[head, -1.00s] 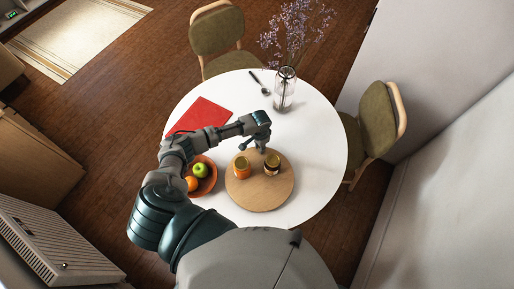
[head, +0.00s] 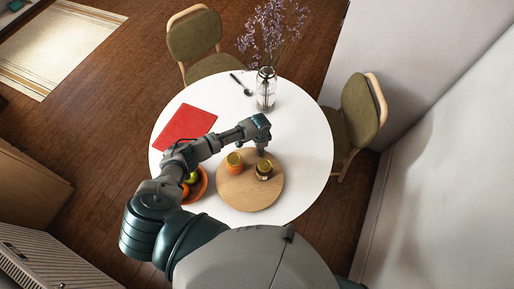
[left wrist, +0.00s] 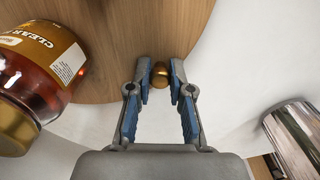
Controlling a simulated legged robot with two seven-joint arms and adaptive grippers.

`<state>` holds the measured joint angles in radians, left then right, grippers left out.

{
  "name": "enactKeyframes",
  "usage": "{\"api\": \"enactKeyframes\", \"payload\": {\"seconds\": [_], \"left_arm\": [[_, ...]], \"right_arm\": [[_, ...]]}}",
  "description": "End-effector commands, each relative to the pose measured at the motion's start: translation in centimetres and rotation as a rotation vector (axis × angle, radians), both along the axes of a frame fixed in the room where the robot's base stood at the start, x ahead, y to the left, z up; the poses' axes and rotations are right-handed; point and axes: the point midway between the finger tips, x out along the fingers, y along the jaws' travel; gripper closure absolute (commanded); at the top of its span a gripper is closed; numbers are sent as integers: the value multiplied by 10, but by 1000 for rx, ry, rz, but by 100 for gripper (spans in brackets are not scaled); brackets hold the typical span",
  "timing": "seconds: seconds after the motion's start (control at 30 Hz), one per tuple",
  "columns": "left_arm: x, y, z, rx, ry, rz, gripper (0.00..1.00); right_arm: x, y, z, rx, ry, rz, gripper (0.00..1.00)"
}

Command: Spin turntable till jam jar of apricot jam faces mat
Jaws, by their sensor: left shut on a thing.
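The round wooden turntable (head: 250,197) stands on the white table and carries two gold-lidded jars. The orange jar (head: 233,168), seemingly the apricot jam, is on its left far part. A darker jar (head: 264,176) is to its right; in the left wrist view a jar (left wrist: 40,65) with a label reading "CLEAR" lies at the left. My left gripper (head: 262,152) is at the turntable's far edge; in the left wrist view its fingers (left wrist: 160,75) are shut on a small brass knob (left wrist: 160,70). The red mat (head: 187,125) lies flat beyond and left of the turntable. My right gripper is out of view.
An orange bowl (head: 199,190) with fruit stands left of the turntable, partly hidden by my arm. A glass vase (head: 266,92) with purple flowers and a spoon (head: 241,85) are at the table's far side. The table's right part is clear.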

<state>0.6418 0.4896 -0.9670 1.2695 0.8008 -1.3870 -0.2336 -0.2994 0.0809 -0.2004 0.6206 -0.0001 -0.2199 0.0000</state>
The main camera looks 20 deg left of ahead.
Motion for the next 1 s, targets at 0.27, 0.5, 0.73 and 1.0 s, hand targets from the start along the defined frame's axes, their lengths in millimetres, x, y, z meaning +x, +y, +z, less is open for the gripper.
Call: {"api": "enactKeyframes", "payload": {"seconds": [0.27,0.5,0.73,1.0], "left_arm": [[-1,-4,-2,1,2,-34,100],[-1,-5,-2,1,1,-38,100],[-1,-5,-2,1,2,-38,75],[-1,-5,0,1,1,-38,53]], "right_arm": [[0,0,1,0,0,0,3],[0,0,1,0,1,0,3],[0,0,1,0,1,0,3],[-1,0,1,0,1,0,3]]}}
